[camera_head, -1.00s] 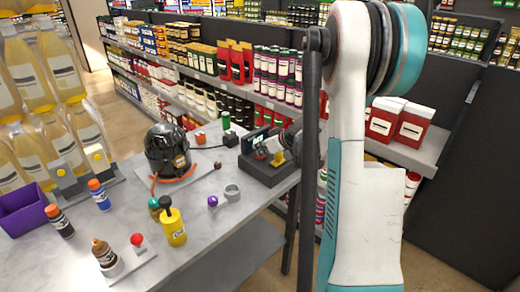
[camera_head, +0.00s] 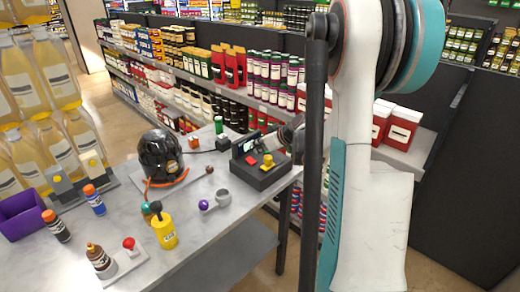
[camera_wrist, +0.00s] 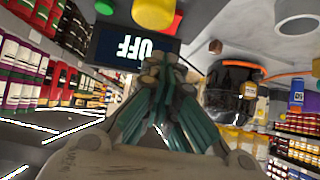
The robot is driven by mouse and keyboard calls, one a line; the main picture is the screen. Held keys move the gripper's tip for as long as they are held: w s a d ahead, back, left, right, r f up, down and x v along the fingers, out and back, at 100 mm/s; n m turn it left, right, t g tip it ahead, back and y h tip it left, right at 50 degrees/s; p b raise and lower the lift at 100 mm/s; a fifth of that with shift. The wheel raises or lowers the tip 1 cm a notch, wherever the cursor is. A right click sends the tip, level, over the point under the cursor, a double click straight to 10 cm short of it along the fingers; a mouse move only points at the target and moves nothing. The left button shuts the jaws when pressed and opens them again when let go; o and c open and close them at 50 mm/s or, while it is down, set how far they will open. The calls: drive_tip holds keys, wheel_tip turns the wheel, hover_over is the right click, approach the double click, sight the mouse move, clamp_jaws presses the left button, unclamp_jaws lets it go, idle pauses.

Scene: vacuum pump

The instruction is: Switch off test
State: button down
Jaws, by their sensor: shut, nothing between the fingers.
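A dark control box (camera_head: 262,178) stands at the right end of the grey table. It carries a red button (camera_head: 250,161), a yellow knob (camera_head: 267,160) and an upright black display (camera_head: 243,146). In the wrist view, which looks upside down, the display (camera_wrist: 108,48) shows pale letters that appear to read OFF. The red button (camera_wrist: 173,27) and yellow knob (camera_wrist: 154,12) show there too. My gripper (camera_wrist: 160,72) is shut and empty, in front of the display in that view. In the head view its fingertips are hard to make out beside the box.
A black dome-shaped device (camera_head: 163,158) stands left of the box, with an orange cable. A yellow bottle (camera_head: 164,231), a purple ball (camera_head: 204,205) and a grey ring (camera_head: 222,197) are nearer. Stocked shelves (camera_head: 220,90) stand behind the table.

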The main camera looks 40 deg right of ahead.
drive_tip(key=p+v, duration=0.2)
drive_tip(key=v, duration=0.5)
drive_tip(key=shift+s+r, duration=0.2)
drive_tip(key=shift+s, duration=0.05)
drive_tip(key=shift+a, duration=0.1)
drive_tip(key=shift+w+a+r+p, duration=0.2)
drive_tip(key=shift+w+p, duration=0.15)
drive_tip(key=shift+p, duration=0.15)
drive_tip(key=shift+w+a+r+p, duration=0.15)
drive_tip(key=shift+w+p, duration=0.15)
drive_tip(key=shift+p, duration=0.15)
